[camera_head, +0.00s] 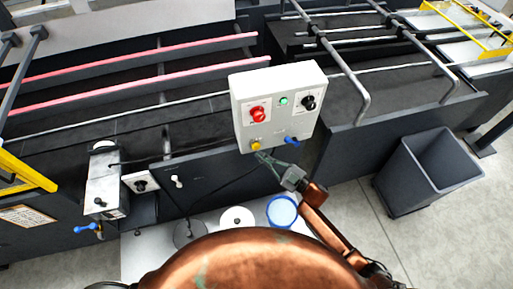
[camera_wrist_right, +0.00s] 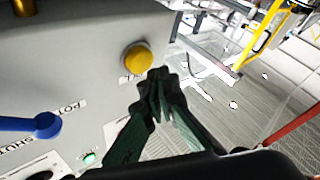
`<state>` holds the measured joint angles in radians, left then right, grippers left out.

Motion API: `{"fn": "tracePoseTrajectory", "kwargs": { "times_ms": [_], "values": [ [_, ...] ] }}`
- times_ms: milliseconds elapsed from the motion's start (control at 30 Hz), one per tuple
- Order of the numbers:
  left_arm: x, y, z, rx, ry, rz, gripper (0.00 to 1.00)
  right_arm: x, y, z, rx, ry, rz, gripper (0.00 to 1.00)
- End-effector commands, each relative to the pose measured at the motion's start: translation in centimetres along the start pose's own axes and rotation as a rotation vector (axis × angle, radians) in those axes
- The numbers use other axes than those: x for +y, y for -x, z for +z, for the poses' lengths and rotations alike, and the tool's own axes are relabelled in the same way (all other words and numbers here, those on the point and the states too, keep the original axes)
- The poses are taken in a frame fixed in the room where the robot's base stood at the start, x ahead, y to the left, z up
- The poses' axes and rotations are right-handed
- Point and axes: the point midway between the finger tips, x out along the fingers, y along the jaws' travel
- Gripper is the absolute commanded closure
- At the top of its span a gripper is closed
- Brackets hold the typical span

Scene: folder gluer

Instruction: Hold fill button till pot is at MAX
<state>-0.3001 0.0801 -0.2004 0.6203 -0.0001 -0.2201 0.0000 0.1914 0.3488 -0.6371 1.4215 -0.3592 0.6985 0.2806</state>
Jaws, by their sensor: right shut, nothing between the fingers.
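The white control box (camera_head: 280,100) shows in the head view with a red button (camera_head: 258,114), a small green light (camera_head: 283,101), a black knob (camera_head: 308,102), a yellow button (camera_head: 255,145) low at its left and a blue lever (camera_head: 292,141). My right gripper (camera_head: 263,157) is shut and empty just below the yellow button. In the right wrist view its closed fingertips (camera_wrist_right: 158,76) are close beside the yellow button (camera_wrist_right: 137,57); I cannot tell whether they touch. "POT" and "SHUT" labels show by the blue lever (camera_wrist_right: 46,124). I cannot make out a MAX mark. My left gripper is not in view.
A grey upright unit (camera_head: 104,182) with a blue handle (camera_head: 83,228) stands at the left. A blue-rimmed round container (camera_head: 282,211) and a white disc (camera_head: 237,218) are below the box. A dark bin (camera_head: 430,170) stands on the floor at right. Metal rails run behind.

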Motion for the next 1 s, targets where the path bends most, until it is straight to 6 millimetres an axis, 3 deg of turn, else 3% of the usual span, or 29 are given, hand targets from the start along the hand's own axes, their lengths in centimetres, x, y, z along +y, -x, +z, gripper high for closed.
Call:
{"fn": "tracePoseTrajectory", "kwargs": {
  "times_ms": [1000],
  "values": [
    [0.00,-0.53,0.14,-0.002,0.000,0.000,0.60,0.62,-0.88,0.62,0.000,0.000,0.000,1.00]
  ]
}}
